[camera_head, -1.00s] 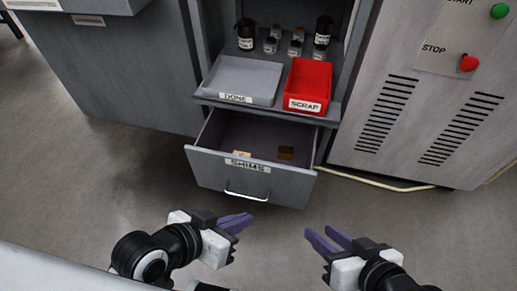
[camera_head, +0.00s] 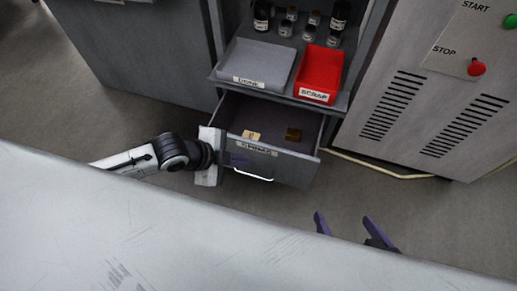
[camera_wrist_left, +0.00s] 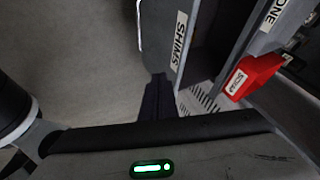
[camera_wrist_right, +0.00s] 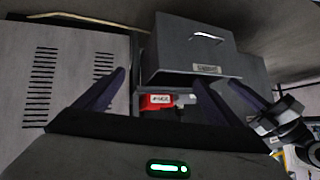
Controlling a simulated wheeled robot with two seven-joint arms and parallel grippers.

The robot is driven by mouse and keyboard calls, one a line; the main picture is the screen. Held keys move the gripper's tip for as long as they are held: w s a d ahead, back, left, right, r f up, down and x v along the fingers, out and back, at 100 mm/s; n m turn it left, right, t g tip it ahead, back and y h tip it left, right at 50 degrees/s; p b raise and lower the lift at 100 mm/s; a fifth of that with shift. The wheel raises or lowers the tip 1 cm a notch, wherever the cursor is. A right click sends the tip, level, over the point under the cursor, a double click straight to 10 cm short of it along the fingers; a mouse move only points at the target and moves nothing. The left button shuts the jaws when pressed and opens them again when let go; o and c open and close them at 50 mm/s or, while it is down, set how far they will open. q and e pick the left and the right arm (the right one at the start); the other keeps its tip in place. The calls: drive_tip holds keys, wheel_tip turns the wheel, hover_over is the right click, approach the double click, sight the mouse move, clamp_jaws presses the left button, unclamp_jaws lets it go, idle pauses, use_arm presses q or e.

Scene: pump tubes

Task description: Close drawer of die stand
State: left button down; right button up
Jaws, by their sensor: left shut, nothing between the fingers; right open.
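The grey drawer labelled SHIMS (camera_head: 290,168) is pulled part way out of the die stand (camera_head: 345,103). Two small blocks, a pale one (camera_head: 251,135) and a brown one (camera_head: 293,135), lie inside it. Its bar handle (camera_head: 253,175) is on the front. My left gripper (camera_head: 238,160) is shut and empty at the left part of the drawer front; I cannot tell whether it touches. The drawer front also shows in the left wrist view (camera_wrist_left: 172,60) and the right wrist view (camera_wrist_right: 185,55). My right gripper (camera_head: 346,229) is open and empty, in front and to the right of the drawer.
Above the drawer, a shelf holds a grey DONE tray (camera_head: 257,82) and a red SCRAP bin (camera_head: 318,91), with several bottles behind. A grey cabinet with START and STOP buttons (camera_head: 476,67) stands right. A pale cable (camera_head: 385,172) runs along the floor.

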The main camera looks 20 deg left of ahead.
sight(268, 152)
use_arm(q)
drive_tip(key=w+d+f+b, duration=0.1)
drive_tip(key=w+f, duration=0.1)
drive_tip(key=w+d+f+b, duration=0.1)
drive_tip(key=w+f, duration=0.1)
drive_tip(key=w, duration=0.1)
drive_tip(key=w+d+f+b, duration=0.1)
drive_tip(key=w+f+b, duration=0.1)
drive_tip(key=shift+w, duration=0.2)
drive_tip(key=shift+r, duration=0.1)
use_arm(e)
drive_tip(key=a+f+g, duration=0.1)
drive_tip(key=w+a+f+n+g, duration=0.1)
drive_tip(key=f, duration=0.1)
drive_tip(key=shift+w+a+f+y, duration=0.1)
drive_tip(key=shift+a+f+y, duration=0.05)
drive_tip(key=shift+a+y, duration=0.25)
